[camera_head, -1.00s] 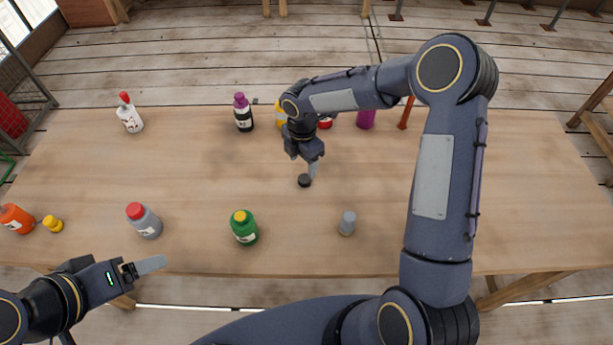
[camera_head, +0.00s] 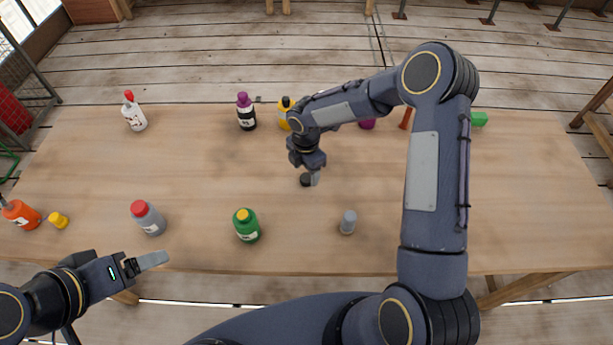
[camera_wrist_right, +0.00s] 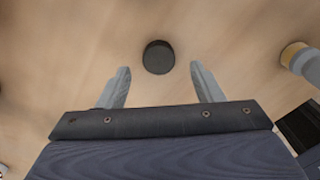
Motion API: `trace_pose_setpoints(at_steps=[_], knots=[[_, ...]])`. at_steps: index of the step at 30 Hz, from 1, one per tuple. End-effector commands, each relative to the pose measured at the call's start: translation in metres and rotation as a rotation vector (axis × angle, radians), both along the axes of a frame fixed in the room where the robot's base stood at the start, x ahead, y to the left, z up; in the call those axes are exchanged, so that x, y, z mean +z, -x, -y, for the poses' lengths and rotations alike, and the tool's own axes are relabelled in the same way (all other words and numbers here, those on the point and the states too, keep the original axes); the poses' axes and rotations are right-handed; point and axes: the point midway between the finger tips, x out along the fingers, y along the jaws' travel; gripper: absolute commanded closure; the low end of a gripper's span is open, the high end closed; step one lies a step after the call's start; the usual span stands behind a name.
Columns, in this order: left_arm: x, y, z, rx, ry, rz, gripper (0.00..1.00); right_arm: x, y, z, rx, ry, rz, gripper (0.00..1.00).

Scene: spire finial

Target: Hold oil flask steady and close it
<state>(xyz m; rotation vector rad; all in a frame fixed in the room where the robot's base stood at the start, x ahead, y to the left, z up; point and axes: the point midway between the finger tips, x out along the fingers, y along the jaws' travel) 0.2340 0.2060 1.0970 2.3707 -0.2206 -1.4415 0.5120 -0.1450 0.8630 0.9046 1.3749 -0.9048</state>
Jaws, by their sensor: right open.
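A small black cap (camera_head: 305,180) lies on the table. My right gripper (camera_head: 314,176) points down close beside it, open and empty. In the right wrist view the black cap (camera_wrist_right: 158,57) sits just beyond the spread fingertips (camera_wrist_right: 162,82), roughly centred between them. A small grey container (camera_head: 348,222) stands upright nearer the front edge. An orange bottle (camera_head: 20,214) is at the far left, with a loose yellow cap (camera_head: 58,220) beside it. I cannot tell which container is the oil flask. My left gripper (camera_head: 150,261) is off the front edge, holding nothing visible; its finger gap is unclear.
Along the front of the table (camera_head: 200,190) stand a grey bottle with a red cap (camera_head: 148,217) and a green bottle (camera_head: 246,226). At the back are a white bottle (camera_head: 134,112), a purple-capped bottle (camera_head: 246,112) and a yellow bottle (camera_head: 285,115).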

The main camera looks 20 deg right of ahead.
Motion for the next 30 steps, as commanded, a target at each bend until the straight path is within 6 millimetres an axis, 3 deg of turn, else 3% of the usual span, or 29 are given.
trace_pose_setpoints(at_steps=[1,7,18,28,30], knots=[[0.008,0.000,0.000,0.000,0.000,0.000,0.23,-0.006,-0.001,0.002,-0.001,0.000,-0.004,0.40],[0.010,0.000,0.000,0.000,0.000,0.000,0.23,-0.028,-0.001,0.002,-0.002,0.000,-0.002,0.40],[0.009,0.000,0.000,0.000,0.000,0.000,0.23,-0.030,-0.002,0.002,-0.002,0.000,0.000,0.41],[0.010,0.000,0.000,0.000,0.000,0.000,0.23,-0.030,-0.002,0.002,-0.002,0.000,0.000,0.84],[0.010,0.000,0.000,0.000,0.000,0.000,0.23,-0.030,-0.002,0.002,-0.002,0.000,0.001,0.87]])
